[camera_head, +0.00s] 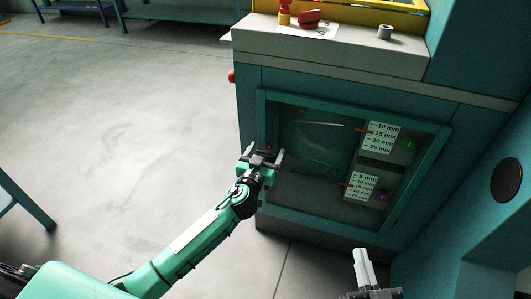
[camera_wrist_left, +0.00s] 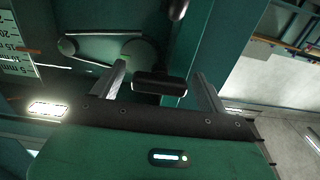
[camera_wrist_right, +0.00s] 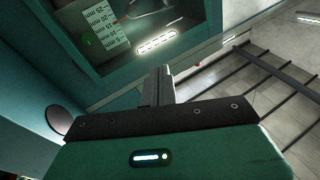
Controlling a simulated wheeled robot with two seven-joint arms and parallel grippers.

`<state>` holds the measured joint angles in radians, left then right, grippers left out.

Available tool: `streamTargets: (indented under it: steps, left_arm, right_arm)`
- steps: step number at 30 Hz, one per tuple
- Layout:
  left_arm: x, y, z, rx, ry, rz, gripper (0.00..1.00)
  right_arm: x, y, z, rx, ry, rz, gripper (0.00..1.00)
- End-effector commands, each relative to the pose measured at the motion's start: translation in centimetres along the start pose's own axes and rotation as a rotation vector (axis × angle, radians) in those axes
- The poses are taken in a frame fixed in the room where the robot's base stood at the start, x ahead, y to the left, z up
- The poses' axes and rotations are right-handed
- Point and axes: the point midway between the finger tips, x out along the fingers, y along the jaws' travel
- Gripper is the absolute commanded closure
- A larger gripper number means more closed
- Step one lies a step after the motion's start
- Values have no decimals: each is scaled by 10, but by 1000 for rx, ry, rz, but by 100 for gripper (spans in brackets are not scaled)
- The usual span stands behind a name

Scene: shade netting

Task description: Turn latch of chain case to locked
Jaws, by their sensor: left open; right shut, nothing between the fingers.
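The chain case (camera_head: 262,112) is a teal cabinet front with a framed clear window; belts, pulleys and scale labels show behind it. In the left wrist view, a short dark bar (camera_wrist_left: 160,86), which looks like the latch, lies between the fingers with a gap on either side. My left gripper (camera_head: 265,156) is open at the left edge of the window frame and hides the latch in the head view. It also shows in the left wrist view (camera_wrist_left: 162,80). My right gripper (camera_head: 363,266) is shut and empty, low in front of the case's right part; its fingers show in the right wrist view (camera_wrist_right: 158,86).
On the pale machine top (camera_head: 350,48) lie a red object (camera_head: 309,18) and a grey ring (camera_head: 385,32). A red button (camera_head: 231,77) sticks out at the case's left side. A teal panel with a black disc (camera_head: 507,179) stands right.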

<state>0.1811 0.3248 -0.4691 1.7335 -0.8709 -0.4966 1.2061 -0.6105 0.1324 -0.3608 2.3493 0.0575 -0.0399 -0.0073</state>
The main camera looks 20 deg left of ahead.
Motion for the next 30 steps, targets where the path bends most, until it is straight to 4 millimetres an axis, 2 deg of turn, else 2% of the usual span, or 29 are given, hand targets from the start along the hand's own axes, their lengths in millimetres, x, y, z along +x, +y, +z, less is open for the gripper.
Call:
streamTargets:
  steps: [7,12,14,23,30]
  left_arm:
    - [0,0,0,0,0,0,26]
    - [0,0,0,0,0,0,59]
    - [0,0,0,0,0,0,68]
    - [0,0,0,32,0,1,68]
    - [0,0,-1,160,1,-1,68]
  right_arm:
    - [1,0,-1,-1,3,1,100]
    - [1,0,-1,-1,3,1,100]
    - [1,0,-1,-1,3,0,100]
    - [1,-1,0,1,-5,-1,100]
    - [-1,-3,8,9,-57,-3,100]
